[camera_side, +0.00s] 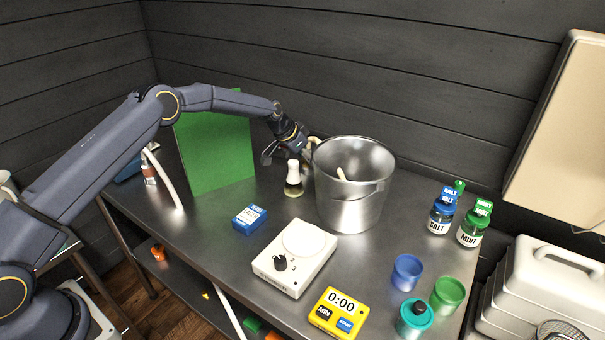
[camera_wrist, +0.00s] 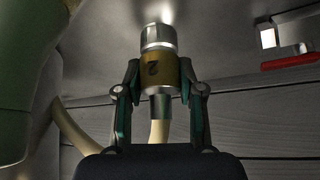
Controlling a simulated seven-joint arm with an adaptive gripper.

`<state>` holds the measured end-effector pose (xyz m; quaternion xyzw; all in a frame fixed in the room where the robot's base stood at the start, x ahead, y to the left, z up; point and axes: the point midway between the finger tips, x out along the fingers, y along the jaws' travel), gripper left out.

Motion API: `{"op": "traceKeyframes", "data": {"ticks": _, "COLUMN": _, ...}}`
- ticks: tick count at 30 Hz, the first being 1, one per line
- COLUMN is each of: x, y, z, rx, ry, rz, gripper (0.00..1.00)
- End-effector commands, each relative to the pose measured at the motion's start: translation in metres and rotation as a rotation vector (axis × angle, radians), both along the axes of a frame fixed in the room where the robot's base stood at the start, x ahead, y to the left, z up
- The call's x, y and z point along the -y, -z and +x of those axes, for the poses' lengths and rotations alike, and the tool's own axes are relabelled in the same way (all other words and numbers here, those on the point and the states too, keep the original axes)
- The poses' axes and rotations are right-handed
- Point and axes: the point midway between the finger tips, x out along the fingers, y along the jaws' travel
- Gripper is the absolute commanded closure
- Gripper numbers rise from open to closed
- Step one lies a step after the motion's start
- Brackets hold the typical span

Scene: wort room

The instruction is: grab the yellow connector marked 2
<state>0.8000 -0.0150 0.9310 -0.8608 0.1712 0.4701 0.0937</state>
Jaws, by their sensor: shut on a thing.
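In the wrist view, the connector (camera_wrist: 158,98) is a metal fitting with a dull yellow band marked 2. It stands between the two fingers of my gripper (camera_wrist: 160,78), which is shut on it at the band. A pale hose shows just below its metal end. In the side view, my gripper (camera_side: 284,150) is by the left rim of the steel bucket (camera_side: 345,205), above the table. The connector is too small or hidden to make out there. A short piece of cream hose (camera_side: 313,141) shows between my gripper and the bucket rim.
A white-topped flask (camera_side: 293,172) stands just below my gripper, left of the bucket. A green panel (camera_side: 215,150) stands to the left. A blue box (camera_side: 249,219), a white stirrer plate (camera_side: 295,262) and a yellow timer (camera_side: 338,314) are nearer the front. Salt and mint jars stand right.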

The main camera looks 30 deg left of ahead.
Motion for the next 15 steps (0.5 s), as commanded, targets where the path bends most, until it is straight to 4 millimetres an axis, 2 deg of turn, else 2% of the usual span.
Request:
{"op": "traceKeyframes", "data": {"ticks": 1, "x": 0.0, "y": 0.0, "z": 0.0, "rx": 0.0, "ry": 0.0, "rz": 0.0, "gripper": 0.93}}
{"op": "traceKeyframes", "data": {"ticks": 3, "x": 0.0, "y": 0.0, "z": 0.0, "rx": 0.0, "ry": 0.001, "rz": -0.001, "gripper": 1.0}}
{"op": "traceKeyframes", "data": {"ticks": 11, "x": 0.0, "y": -0.002, "z": 0.0, "rx": 0.001, "ry": 0.0, "rz": 0.0, "gripper": 1.0}}
{"op": "traceKeyframes", "data": {"ticks": 15, "x": 0.0, "y": -0.017, "z": 0.001, "rx": 0.004, "ry": 0.0, "rz": 0.0, "gripper": 1.0}}
